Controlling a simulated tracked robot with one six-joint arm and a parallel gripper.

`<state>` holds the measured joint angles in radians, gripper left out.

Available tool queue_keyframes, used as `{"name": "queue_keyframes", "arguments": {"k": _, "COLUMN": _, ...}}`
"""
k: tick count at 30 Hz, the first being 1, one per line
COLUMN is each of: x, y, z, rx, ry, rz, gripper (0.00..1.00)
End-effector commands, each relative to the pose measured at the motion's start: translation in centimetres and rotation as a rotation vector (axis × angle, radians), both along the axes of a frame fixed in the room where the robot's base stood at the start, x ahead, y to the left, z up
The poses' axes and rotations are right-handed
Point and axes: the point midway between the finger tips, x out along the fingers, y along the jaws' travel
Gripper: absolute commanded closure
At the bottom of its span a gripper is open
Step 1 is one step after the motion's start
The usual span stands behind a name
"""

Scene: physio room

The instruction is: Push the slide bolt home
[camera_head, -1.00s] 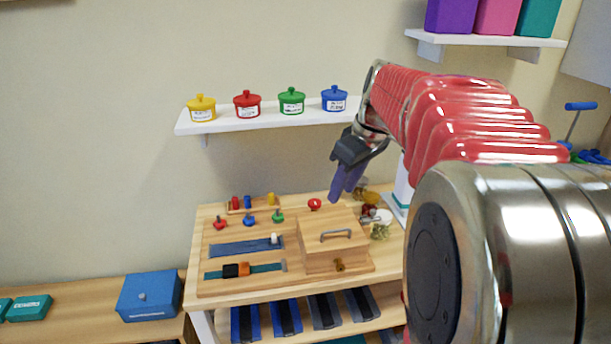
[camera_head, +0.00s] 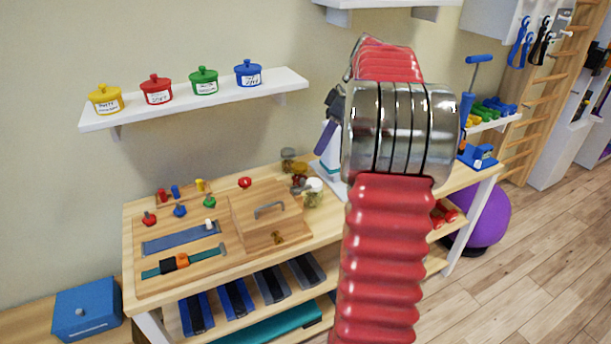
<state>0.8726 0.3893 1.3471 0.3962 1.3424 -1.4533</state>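A wooden activity board (camera_head: 150,284) lies on the table and carries several fittings. No slide bolt can be told for sure. A blue strip (camera_head: 175,239) with a white knob (camera_head: 210,224) at its right end lies across the board. In front of it is a teal strap (camera_head: 207,254) with a black and orange buckle (camera_head: 175,263). A wooden box (camera_head: 250,228) at the right has a grey handle and a small brass fitting (camera_head: 277,237) on its front. My gripper (camera_head: 323,140) hangs above the table's back right, apart from the board, partly hidden by my arm. Its finger gap is not visible.
Several coloured pegs and knobs, including a red knob (camera_head: 245,182), stand at the board's back. Jars (camera_head: 312,196) stand right of the box. A wall shelf (camera_head: 225,97) holds several coloured pots. A purple ball (camera_head: 489,217) sits on the floor at the right.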

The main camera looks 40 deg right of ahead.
Motion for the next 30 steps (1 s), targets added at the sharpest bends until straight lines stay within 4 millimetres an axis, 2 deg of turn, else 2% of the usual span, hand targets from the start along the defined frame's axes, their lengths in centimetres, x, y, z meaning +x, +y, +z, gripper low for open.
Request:
{"name": "queue_keyframes", "arguments": {"k": 5, "x": 0.1, "y": 0.1, "z": -0.3, "rx": 0.001, "ry": 0.000, "rz": 0.000, "gripper": 0.67}}
{"name": "queue_keyframes", "arguments": {"k": 11, "x": 0.7, "y": 0.5, "z": -2.0, "rx": 0.002, "ry": 0.002, "rz": 0.000, "gripper": 0.67}}
{"name": "queue_keyframes", "arguments": {"k": 30, "x": 3.9, "y": 2.3, "z": -10.9, "rx": 0.002, "ry": 0.002, "rz": 0.000, "gripper": 0.67}}
